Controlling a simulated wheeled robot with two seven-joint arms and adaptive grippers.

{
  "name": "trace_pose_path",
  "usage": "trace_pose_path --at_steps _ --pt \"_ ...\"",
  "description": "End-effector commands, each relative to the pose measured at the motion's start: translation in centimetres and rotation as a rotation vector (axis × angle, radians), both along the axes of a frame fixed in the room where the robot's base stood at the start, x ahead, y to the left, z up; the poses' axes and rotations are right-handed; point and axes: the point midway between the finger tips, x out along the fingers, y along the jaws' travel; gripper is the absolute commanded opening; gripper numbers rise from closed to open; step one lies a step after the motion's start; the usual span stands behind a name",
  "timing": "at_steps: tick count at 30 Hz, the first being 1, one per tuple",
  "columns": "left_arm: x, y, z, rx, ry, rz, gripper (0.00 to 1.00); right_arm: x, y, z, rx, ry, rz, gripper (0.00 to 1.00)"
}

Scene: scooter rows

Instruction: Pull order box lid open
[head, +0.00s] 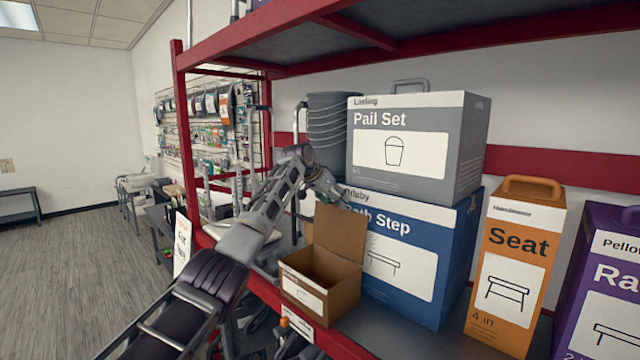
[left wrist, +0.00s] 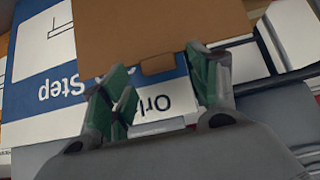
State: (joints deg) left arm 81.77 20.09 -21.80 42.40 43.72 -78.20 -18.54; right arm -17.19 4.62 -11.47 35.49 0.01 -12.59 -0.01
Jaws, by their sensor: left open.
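The order box (head: 318,293) is a small brown cardboard box with a white front label, standing on the red-edged shelf. Its lid (head: 340,232) stands up steeply at the back edge, so the empty-looking inside shows. My left gripper (head: 332,192) is just above and behind the lid's top edge, partly hard to make out. In the left wrist view, the left gripper (left wrist: 158,78) has its green-padded fingers spread. The brown lid (left wrist: 155,32) lies beyond them, its small tab between the fingertips. Whether a finger touches the lid I cannot tell. My right gripper is not in view.
A blue Bath Step box (head: 400,268) stands close behind and right of the lid, with a grey Pail Set box (head: 405,145) on it. Grey stacked pails (head: 328,130) are behind my gripper. An orange Seat box (head: 510,270) stands further right. The upper shelf hangs overhead.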

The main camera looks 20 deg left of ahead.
Motion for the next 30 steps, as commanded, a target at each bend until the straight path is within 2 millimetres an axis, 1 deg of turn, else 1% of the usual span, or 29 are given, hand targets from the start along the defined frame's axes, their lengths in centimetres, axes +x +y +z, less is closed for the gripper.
trace_pose_path --at_steps 11,24,30 --pt "-2.2 0.9 2.4 0.001 -0.001 0.000 0.61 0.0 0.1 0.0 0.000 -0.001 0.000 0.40" --pt "-5.7 2.1 6.2 0.001 -0.004 0.001 0.61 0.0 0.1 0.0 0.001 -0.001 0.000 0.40" --pt "-6.8 2.5 7.4 0.000 -0.004 0.001 0.61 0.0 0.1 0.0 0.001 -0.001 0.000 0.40"
